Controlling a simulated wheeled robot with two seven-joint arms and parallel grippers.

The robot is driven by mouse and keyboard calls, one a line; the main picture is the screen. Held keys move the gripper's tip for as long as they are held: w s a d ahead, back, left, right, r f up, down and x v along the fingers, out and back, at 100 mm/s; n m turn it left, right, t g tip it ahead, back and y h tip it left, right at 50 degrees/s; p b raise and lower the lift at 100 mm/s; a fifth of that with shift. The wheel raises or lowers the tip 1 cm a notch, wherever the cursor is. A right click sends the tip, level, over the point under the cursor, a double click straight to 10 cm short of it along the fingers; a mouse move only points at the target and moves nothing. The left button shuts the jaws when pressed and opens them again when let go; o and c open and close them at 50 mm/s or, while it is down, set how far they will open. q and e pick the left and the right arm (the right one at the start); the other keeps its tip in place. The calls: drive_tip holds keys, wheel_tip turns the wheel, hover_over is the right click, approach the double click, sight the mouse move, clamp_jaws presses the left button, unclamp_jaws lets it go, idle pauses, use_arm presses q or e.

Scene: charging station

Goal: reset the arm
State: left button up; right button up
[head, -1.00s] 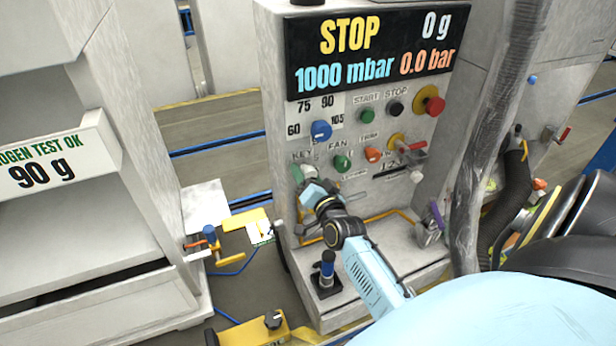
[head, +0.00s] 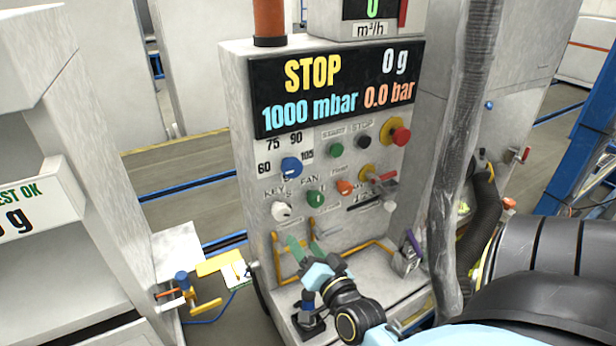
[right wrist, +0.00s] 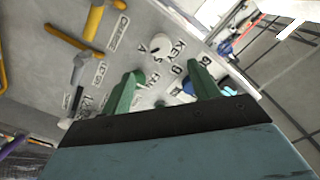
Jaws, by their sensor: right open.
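My right gripper (head: 304,246) is open and empty, its green fingers pointing at the lower front of the charging station (head: 240,165). In the right wrist view the two green fingers (right wrist: 160,88) stand apart with nothing between them. The white key knob (head: 281,211) is up and to the left of the fingertips in the head view; it also shows between and beyond the fingers in the wrist view (right wrist: 158,47). My right arm (head: 352,308) comes in from the bottom right. My left gripper is out of view.
The panel has a blue knob (head: 291,167), a green fan knob (head: 315,198) and a red stop button (head: 400,135). A grey hose (head: 455,150) hangs at right. Floor shows at left.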

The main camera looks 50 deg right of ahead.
drive_tip(key=shift+s, duration=0.3)
idle(0.4)
